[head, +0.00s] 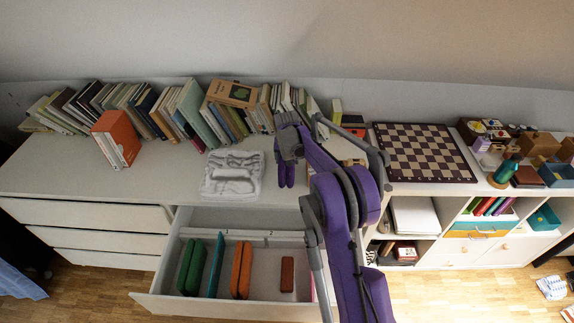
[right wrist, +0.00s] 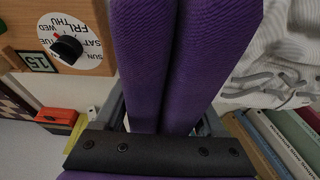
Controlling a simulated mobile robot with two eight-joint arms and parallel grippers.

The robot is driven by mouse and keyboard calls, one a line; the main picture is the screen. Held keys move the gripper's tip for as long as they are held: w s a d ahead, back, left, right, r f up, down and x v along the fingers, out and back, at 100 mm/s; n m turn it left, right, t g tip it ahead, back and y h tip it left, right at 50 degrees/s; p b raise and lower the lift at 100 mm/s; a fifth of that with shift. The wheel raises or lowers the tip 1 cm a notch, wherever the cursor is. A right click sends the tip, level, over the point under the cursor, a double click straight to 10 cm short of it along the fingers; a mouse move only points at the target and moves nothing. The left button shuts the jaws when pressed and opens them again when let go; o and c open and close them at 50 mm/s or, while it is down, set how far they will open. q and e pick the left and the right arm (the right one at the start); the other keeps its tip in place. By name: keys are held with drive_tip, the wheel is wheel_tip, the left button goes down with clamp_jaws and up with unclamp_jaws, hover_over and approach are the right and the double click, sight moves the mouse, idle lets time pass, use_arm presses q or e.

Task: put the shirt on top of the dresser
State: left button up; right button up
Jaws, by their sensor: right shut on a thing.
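The shirt (head: 231,177) is a folded white cloth with grey markings on the white dresser top (head: 80,172), near its front edge. It also fills the upper right of the right wrist view (right wrist: 275,65). My right gripper (head: 287,182) points down just right of the shirt, with a narrow strip of dresser showing between them in the head view. Its purple fingers (right wrist: 170,70) are close together; what they hold is hidden between them. My left gripper is not in view.
A row of books (head: 190,110) stands behind the shirt. A drawer (head: 225,215) below is open, holding several coloured items. A chessboard (head: 424,152) lies to the right. In the right wrist view, a wooden day-dial calendar (right wrist: 75,35) is left of the fingers.

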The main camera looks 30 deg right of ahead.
drive_tip(key=shift+f, duration=1.45)
drive_tip(key=shift+f, duration=0.1)
drive_tip(key=shift+f, duration=0.15)
drive_tip(key=o, duration=1.5)
drive_tip(key=shift+r, duration=0.2)
